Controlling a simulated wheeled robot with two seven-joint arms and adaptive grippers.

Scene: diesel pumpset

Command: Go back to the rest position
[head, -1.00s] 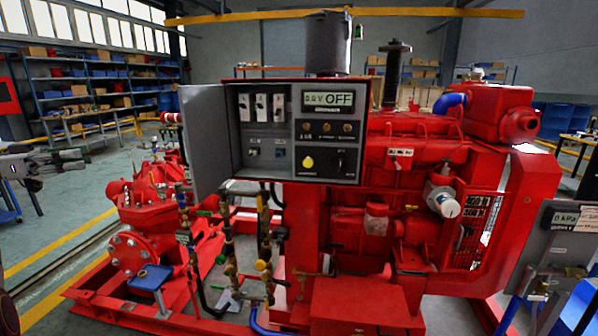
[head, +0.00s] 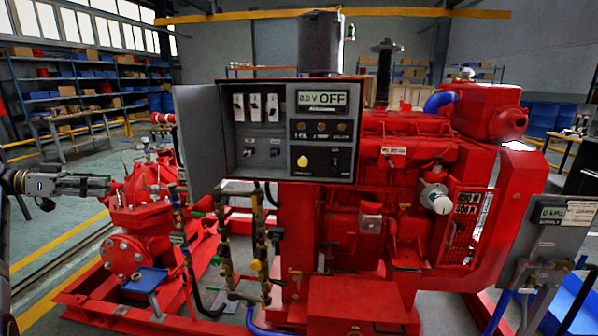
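My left gripper (head: 98,185) shows at the left edge of the head view, its fingers pointing right. It is in front of the red pump (head: 135,215) in the picture, and I see nothing held in it. Its finger gap is too small to make out. My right gripper is not in view. The red diesel pumpset (head: 405,150) fills the middle. Its grey control box (head: 325,130) has its door (head: 200,140) swung open to the left. The box display reads "0.0 V OFF", above a yellow knob (head: 302,162).
A grey gauge box (head: 562,222) reading "0 kPa" stands at the right. Valves and pipes (head: 258,240) stand below the control box. Blue shelves (head: 70,95) line the back left. Grey floor (head: 50,235) with yellow lines lies open at the left.

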